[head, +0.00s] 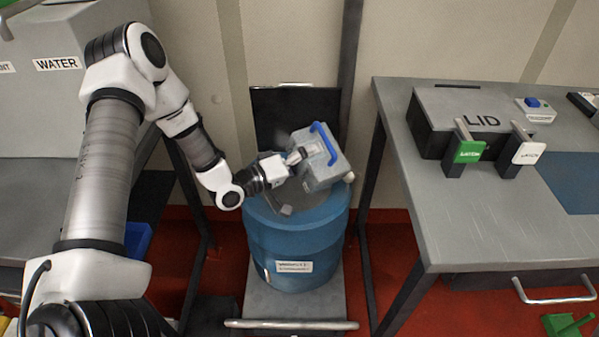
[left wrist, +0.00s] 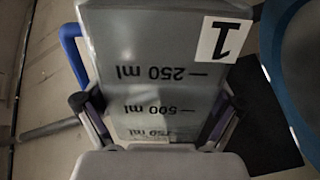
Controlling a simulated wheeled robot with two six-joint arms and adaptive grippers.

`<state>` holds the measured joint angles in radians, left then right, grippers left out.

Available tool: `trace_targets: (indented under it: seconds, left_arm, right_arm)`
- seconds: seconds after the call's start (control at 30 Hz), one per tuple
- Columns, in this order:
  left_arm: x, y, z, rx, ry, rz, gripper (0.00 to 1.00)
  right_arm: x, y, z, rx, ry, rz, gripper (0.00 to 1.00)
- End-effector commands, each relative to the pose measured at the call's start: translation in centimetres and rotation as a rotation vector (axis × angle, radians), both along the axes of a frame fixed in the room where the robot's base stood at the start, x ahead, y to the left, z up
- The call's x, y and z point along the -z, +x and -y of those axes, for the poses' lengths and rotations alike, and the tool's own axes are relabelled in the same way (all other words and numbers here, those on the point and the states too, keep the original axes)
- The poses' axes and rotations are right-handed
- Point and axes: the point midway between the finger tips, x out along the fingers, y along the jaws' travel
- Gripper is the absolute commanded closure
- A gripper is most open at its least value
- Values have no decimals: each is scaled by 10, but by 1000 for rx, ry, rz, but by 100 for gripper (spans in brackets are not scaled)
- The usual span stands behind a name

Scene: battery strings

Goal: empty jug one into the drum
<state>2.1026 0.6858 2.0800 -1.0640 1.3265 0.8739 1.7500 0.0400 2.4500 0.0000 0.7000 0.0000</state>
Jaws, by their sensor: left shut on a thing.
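Jug one is a grey, see-through jug (head: 332,166) with a blue handle. My left gripper (head: 292,160) is shut on it and holds it tilted over the right part of the blue drum (head: 290,245). The drum stands upright with a white label on its front. In the left wrist view the jug (left wrist: 160,45) shows an upside-down "1" and volume marks between my fingers. The drum's blue rim (left wrist: 285,85) is at that view's right. I cannot tell whether liquid is flowing. My right gripper is not in view.
The drum stands on a grey trolley (head: 262,305) with a front bar. On the right, a grey table (head: 440,215) holds a box marked LID (head: 455,115) and green and white tags. A grey tank marked WATER (head: 60,105) is at left. A green object (head: 566,325) lies at lower right.

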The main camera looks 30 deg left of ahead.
Motion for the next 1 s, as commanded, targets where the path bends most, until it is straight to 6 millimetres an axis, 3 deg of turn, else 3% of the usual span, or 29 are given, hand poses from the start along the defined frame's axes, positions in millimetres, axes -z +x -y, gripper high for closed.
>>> trace_targets:
  seconds: [1.0]
  left_arm:
    - [-11, 2, -4, 0, -116, -60, 62]
  right_arm:
    - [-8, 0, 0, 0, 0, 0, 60]
